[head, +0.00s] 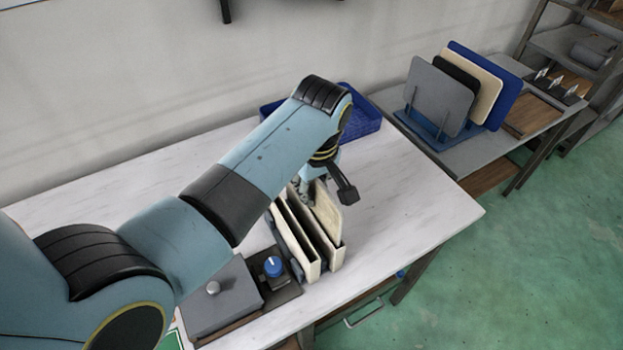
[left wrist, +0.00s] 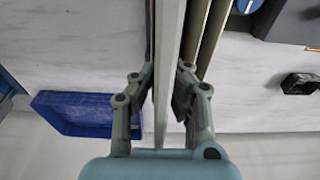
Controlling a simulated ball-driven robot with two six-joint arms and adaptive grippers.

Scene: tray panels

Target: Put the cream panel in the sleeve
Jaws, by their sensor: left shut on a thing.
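The cream panel (head: 328,213) stands upright at the right side of the sleeve (head: 306,262) on the white table. Its lower edge meets the sleeve's right end; how deep it sits inside is hard to tell. My left gripper (head: 314,188) is shut on the panel's upper part, partly hidden by my arm. In the left wrist view, the fingers (left wrist: 165,98) clasp the panel (left wrist: 170,60), seen edge-on, with the sleeve's walls (left wrist: 212,38) close on its right. My right gripper is not in view.
A blue tray (head: 362,124) lies behind my arm. A grey box (head: 222,300) and a blue knob (head: 273,266) stand left of the sleeve. A rack (head: 430,130) on the side table holds several panels. The white table's right part (head: 430,205) is clear.

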